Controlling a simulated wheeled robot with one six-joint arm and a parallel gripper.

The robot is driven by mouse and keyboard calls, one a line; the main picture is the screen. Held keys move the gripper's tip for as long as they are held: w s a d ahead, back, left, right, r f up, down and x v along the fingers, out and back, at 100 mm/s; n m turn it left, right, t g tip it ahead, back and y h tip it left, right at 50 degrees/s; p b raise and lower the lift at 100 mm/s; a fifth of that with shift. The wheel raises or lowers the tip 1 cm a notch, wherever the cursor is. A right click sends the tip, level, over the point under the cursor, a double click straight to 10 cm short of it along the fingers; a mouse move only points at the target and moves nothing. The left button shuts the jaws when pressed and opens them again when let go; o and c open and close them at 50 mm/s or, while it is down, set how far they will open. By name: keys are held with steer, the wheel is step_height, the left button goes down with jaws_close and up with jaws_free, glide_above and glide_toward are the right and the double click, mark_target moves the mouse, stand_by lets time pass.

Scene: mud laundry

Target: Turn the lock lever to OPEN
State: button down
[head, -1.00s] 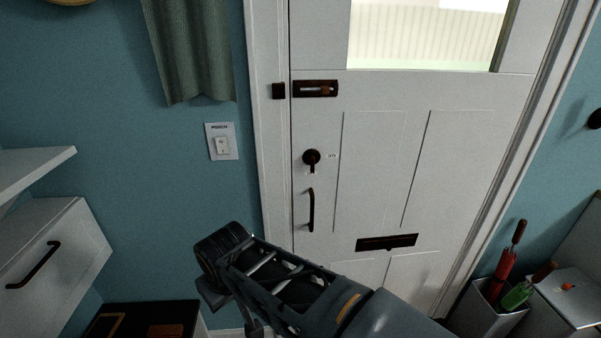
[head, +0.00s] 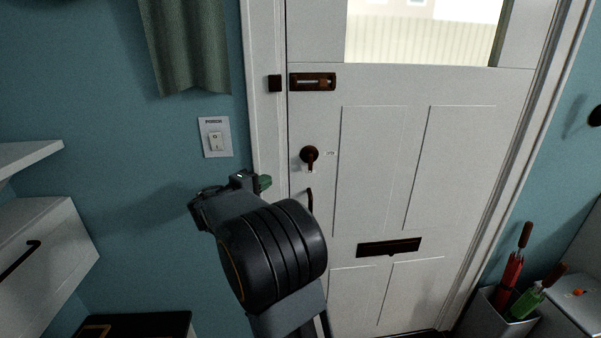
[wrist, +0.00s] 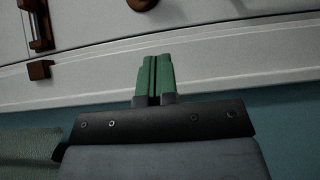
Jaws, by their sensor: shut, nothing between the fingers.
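The lock lever (head: 309,156) is a dark round boss with a short tail pointing down, on the white door's left side. A small mark beside it is too small to read. My gripper (head: 265,183) is left of and a little below the lever in the head view, apart from it. Its green fingers (wrist: 154,76) are together and empty in the wrist view. A dark piece at the top edge of the wrist view (wrist: 141,4), beyond the fingertips, looks like the lever, mostly cut off.
A dark slide bolt (head: 312,82) and its keeper (head: 275,83) sit above the lever. The door handle (head: 310,199) is below it, partly hidden by my arm. A PORCH switch (head: 215,138) and a green curtain (head: 185,50) are on the left wall. A letter slot (head: 388,247) is lower on the door.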

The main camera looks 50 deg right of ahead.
stand_by(0.3)
steer(key=p, duration=0.3)
glide_toward(308, 165)
steer(key=w+d, duration=0.3)
steer(key=d, duration=0.1)
steer(key=shift+s+d+r, duration=0.2)
steer(key=shift+s+d, duration=0.55)
steer(key=shift+d, duration=0.25)
steer(key=shift+s+d+f, duration=0.1)
steer(key=shift+s+d, duration=0.2)
steer(key=shift+d, duration=0.05)
steer(key=shift+f+b, duration=0.3)
steer(key=shift+b, duration=0.35)
steer(key=shift+r, duration=0.1)
